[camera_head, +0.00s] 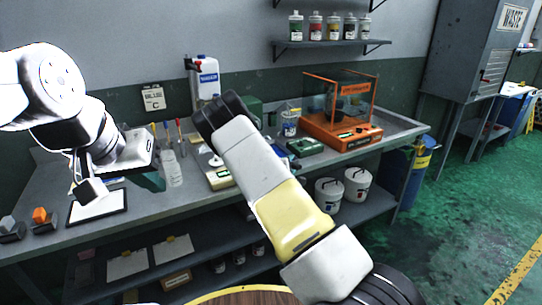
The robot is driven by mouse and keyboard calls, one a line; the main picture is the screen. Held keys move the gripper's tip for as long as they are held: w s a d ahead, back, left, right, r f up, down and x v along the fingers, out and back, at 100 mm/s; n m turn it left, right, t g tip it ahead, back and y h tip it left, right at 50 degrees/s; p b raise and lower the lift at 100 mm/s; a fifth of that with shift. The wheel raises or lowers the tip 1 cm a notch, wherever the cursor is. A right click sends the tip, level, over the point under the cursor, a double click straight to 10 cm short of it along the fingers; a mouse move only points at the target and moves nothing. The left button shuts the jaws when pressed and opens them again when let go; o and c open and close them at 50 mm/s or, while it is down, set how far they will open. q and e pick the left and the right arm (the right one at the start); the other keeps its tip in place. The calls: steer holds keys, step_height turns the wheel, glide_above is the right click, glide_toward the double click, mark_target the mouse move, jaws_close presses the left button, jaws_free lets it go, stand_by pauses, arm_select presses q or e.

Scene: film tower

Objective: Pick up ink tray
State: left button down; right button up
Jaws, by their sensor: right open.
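A flat tray with a dark rim and a pale inside (112,203) lies on the left part of the workbench; I cannot tell for sure that it is the ink tray. My left gripper (112,186) hangs over the bench at the tray's back edge and hides part of it. I cannot tell whether its jaws are open or whether they touch the tray. My right arm crosses the middle of the view up to a black joint and hides part of the bench. Its gripper does not show.
Small blocks, one orange (40,215), sit left of the tray. Clear bottles (172,168) stand right of it. An orange balance with a glass case (340,128) stands at the right. A shelf with several bottles (333,42) hangs above. White buckets (357,184) stand on the lower shelf.

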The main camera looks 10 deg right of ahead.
jaws_close()
steer(key=shift+s+f, duration=0.15)
stand_by(1.2)
